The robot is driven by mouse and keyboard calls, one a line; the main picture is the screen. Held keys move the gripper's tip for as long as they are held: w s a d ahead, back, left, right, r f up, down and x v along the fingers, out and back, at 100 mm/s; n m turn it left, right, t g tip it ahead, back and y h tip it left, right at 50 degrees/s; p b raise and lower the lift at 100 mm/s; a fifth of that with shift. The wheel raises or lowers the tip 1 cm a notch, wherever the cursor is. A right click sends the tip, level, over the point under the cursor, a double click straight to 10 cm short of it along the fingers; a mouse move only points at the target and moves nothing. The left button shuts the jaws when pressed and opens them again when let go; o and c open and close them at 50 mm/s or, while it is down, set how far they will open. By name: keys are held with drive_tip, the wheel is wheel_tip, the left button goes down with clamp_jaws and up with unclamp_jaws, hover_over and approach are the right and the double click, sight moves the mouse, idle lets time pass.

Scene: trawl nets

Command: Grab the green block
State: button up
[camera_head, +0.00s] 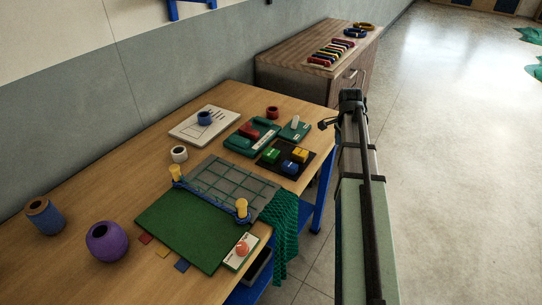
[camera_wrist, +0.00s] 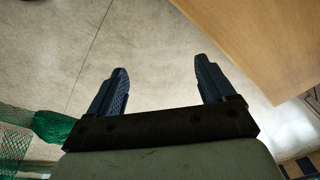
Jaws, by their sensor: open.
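The green block (camera_head: 270,155) sits on a dark square board (camera_head: 273,168) on the wooden table. A yellow block (camera_head: 299,155) and a blue block (camera_head: 290,167) are on the same board, close to its right. My gripper (camera_wrist: 160,82) is open and empty in the wrist view, with bare floor between its fingers. The green block does not show in the wrist view.
Green trays (camera_head: 238,143) lie behind the board. A grid panel with yellow-topped posts (camera_head: 242,207) and a green mat (camera_head: 172,228) lie in front. Green netting (camera_head: 285,235) hangs over the table's right edge. A wooden cabinet (camera_head: 290,85) stands behind. Open floor lies right.

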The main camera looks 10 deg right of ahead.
drive_tip(key=w+a+r+m, duration=0.1)
drive_tip(key=a+r+m, duration=0.3)
drive_tip(key=a, duration=0.5)
drive_tip(key=w+a+r+m+y, duration=0.1)
drive_tip(key=a+r+m, duration=0.1)
drive_tip(key=a+r, duration=0.45)
drive_tip(key=w+a+r+m, duration=0.1)
drive_tip(key=a+r+m, duration=0.2)
drive_tip(key=a, duration=0.7)
hover_over(271, 152)
drive_tip(key=shift+g, duration=0.4)
drive_tip(key=f, duration=0.8)
drive_tip(key=shift+d, duration=0.3)
drive_tip(key=shift+a+f, duration=0.15)
drive_tip(key=shift+f, duration=1.2)
drive_tip(key=shift+a+f, duration=0.15)
drive_tip(key=shift+f, duration=1.2)
drive_tip(key=c, duration=1.2)
